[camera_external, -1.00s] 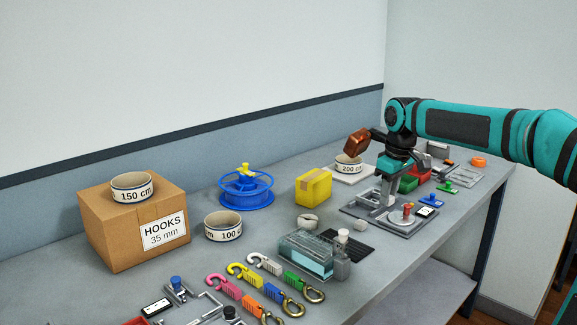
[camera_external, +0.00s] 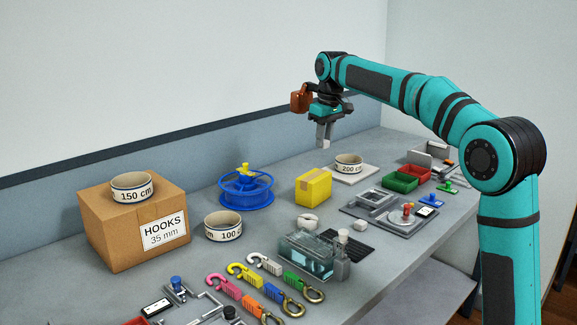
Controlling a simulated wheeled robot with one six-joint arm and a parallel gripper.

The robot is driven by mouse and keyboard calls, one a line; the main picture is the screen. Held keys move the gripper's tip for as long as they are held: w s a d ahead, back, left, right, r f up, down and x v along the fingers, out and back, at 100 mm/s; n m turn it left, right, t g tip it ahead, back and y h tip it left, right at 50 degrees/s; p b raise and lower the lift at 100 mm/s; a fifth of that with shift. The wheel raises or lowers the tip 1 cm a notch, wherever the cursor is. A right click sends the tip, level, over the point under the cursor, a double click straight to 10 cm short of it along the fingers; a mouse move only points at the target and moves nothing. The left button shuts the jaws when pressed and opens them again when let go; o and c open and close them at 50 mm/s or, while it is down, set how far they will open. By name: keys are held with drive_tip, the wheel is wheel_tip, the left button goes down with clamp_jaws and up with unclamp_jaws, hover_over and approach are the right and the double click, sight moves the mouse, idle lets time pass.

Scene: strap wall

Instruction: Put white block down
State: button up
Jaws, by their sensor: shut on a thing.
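My gripper (camera_external: 323,143) hangs above the bench toward the back wall, pointing down. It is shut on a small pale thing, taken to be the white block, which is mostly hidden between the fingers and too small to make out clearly. The gripper is well clear of the bench top, above and behind the yellow box (camera_external: 314,187).
A grey metal fixture (camera_external: 376,201) stands right of the yellow box. A 200 cm ring (camera_external: 349,163), blue reel (camera_external: 246,191), glass box (camera_external: 305,254), HOOKS carton (camera_external: 120,238) and coloured hooks (camera_external: 228,287) crowd the bench. Some bare bench (camera_external: 285,170) lies behind the yellow box.

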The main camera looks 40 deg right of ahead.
sight(313, 175)
drive_tip(key=shift+w+f, duration=0.55)
drive_tip(key=shift+f, duration=1.05)
drive_tip(key=shift+w+f, duration=0.55)
drive_tip(key=shift+f, duration=1.05)
drive_tip(key=shift+w+f, duration=0.55)
drive_tip(key=shift+f, duration=1.05)
drive_tip(key=shift+f, duration=0.15)
drive_tip(key=o, duration=1)
drive_tip(key=shift+c, duration=0.2)
